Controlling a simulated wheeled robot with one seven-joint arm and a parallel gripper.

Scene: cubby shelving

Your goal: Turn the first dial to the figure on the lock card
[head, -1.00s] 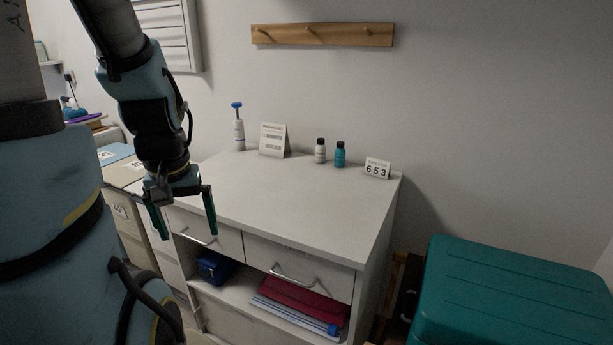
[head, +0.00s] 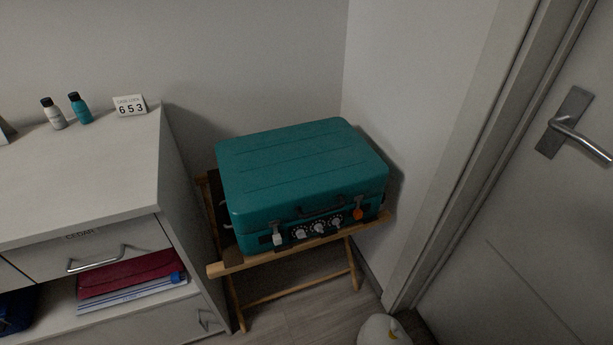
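The lock card (head: 130,106), white with the figures 6 5 3, stands at the back right corner of the cabinet top. A teal suitcase (head: 300,165) lies flat on a folding wooden stand, its front facing me. Its front lock panel carries a row of three pale dials; the first dial (head: 299,234) is the leftmost, then the middle dial (head: 319,228) and the right dial (head: 337,222). The figures the dials are set to are too small to read. My gripper is outside this view.
The wooden stand (head: 291,259) has splayed legs on the floor. The white cabinet (head: 90,185) is close on its left, with a drawer handle (head: 95,259) and a red folder (head: 130,275) on an open shelf. A door with a lever handle (head: 580,135) is at right. A pale rounded object (head: 382,331) sits on the floor.

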